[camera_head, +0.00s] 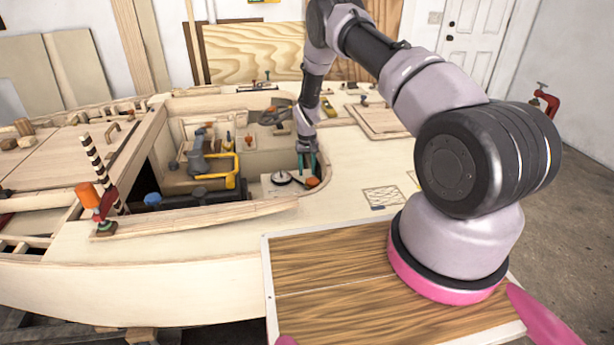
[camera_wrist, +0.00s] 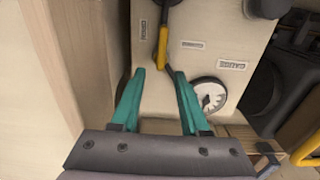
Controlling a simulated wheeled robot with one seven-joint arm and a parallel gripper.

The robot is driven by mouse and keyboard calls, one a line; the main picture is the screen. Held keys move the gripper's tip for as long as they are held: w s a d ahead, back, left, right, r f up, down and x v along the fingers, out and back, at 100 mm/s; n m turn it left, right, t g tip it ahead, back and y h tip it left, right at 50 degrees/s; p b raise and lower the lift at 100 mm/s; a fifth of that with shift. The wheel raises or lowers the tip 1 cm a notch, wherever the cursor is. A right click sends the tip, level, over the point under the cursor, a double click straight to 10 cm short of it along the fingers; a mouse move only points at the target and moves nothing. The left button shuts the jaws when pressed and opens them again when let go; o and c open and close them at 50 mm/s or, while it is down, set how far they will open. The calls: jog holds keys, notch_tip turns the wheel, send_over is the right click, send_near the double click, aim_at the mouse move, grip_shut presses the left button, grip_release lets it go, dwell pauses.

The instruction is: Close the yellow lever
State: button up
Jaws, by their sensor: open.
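The yellow lever (camera_wrist: 162,48) shows in the wrist view as a short yellow grip beside a dark rod on a pale labelled panel (camera_wrist: 205,25). My gripper (camera_wrist: 160,73) is open, with its two green fingers apart and pointing at the panel. The lower end of the yellow grip lies just beyond the gap between the fingertips. I cannot tell whether either finger touches it. In the head view my gripper (camera_head: 307,160) reaches down into the hull recess, and I cannot clearly pick out the lever there.
A round white gauge (camera_wrist: 208,93) sits right beside the right finger; it also shows in the head view (camera_head: 281,177). A pale wooden wall (camera_wrist: 60,60) stands close on the left. A yellow bent bar (camera_head: 234,170) and dark equipment fill the recess left of my gripper.

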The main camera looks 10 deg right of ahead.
jog(key=shift+f, duration=1.5)
grip_shut()
